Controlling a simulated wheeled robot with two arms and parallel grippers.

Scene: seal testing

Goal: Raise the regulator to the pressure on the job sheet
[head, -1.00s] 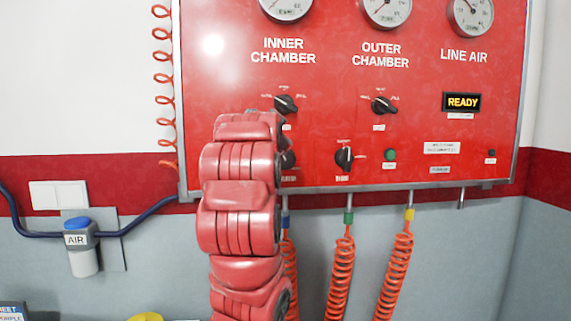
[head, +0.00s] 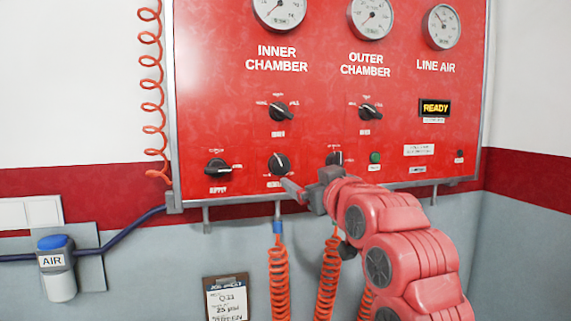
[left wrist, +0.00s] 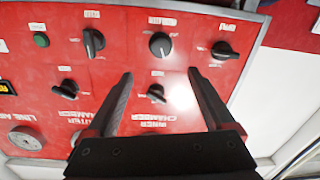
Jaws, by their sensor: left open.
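The regulator appears to be the round black knob (head: 279,163) with a white mark, in the lower row of the red panel. It also shows in the left wrist view (left wrist: 160,44), which sees the panel upside down. My left gripper (head: 289,184) is just below and in front of it. In the left wrist view the fingers of the left gripper (left wrist: 160,75) are spread and empty; the knob lies beyond the tips, roughly between them, apart from both. The job sheet (head: 227,300) hangs on a clipboard below the panel; it seems to read 25 psi. My right gripper is out of view.
A supply knob (head: 217,168) sits left of the regulator. A selector (head: 335,158), partly behind my gripper, sits right. Two chamber knobs (head: 279,112) (head: 370,111) are above, under the gauges (head: 280,12). Orange coiled hoses (head: 278,280) hang below. A display (head: 435,107) reads READY.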

